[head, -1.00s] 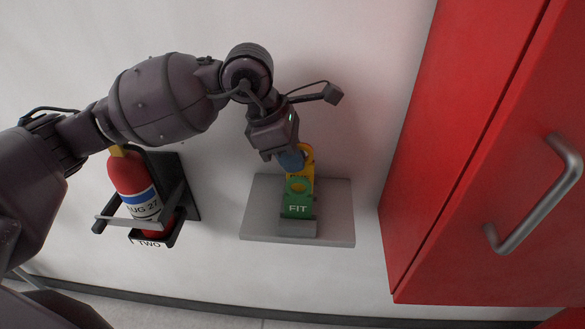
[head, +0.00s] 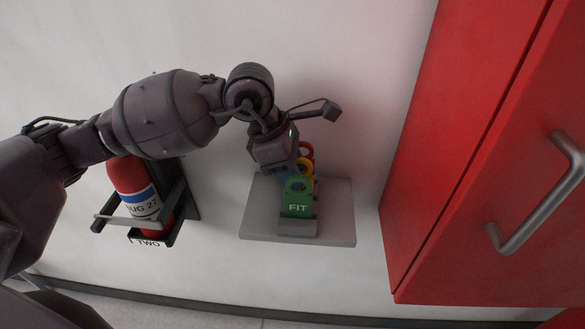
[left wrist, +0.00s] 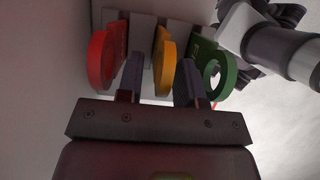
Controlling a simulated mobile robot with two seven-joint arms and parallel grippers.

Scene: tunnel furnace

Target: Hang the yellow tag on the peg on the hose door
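The yellow tag (head: 306,168) stands in a grey rack between a green tag (head: 297,204) marked FIT in front and a red tag (head: 306,150) behind. My left gripper (head: 289,175) is down at the rack from above. In the left wrist view its two fingers (left wrist: 160,80) are apart, one on each side of the yellow tag (left wrist: 165,60), with gaps visible. The red tag (left wrist: 105,58) is left of the fingers and the green tag (left wrist: 213,68) right. The lower yellow tag is hidden in the head view. I see no peg. My right gripper is out of view.
The tags' grey shelf (head: 338,212) juts from the white wall. A red cabinet with a door (head: 480,200) and grey handle (head: 540,205) stands at right. A fire extinguisher (head: 133,185) hangs in a dark bracket at left. Wall between shelf and cabinet is clear.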

